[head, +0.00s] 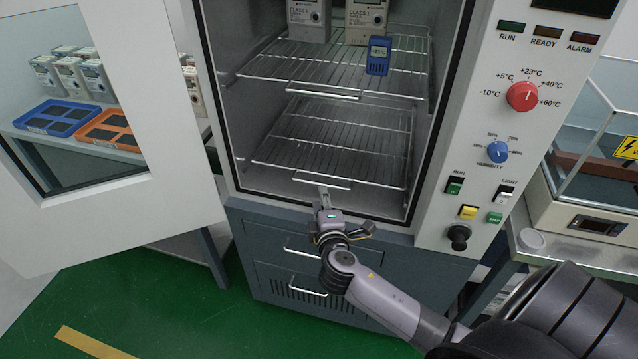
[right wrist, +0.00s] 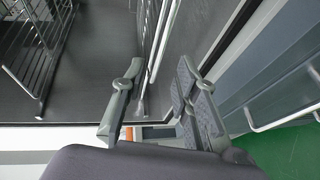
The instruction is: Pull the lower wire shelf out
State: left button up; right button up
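The lower wire shelf (head: 340,135) sits inside the open chamber, level, with a wire pull handle (head: 312,180) at its front edge. It shows edge-on in the right wrist view (right wrist: 158,45). My right gripper (head: 323,193) is at the chamber's front opening, right at the handle. In the right wrist view its two fingers (right wrist: 155,90) stand apart, with the shelf's front wire between or just beyond their tips; I cannot tell if they touch it. My left gripper is not in view.
The upper wire shelf (head: 345,68) carries meters (head: 310,18) and a blue thermometer (head: 378,56) at its front. The open door (head: 175,210) stands to the left, the control panel (head: 480,170) to the right. Drawer handles (head: 305,250) are below. The lower shelf is empty.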

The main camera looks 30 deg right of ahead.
aim_at(319, 183)
jog(key=x, duration=0.8)
jog(key=shift+c, duration=0.2)
grip_shut()
jog(key=shift+a, duration=0.1)
dwell(0.4)
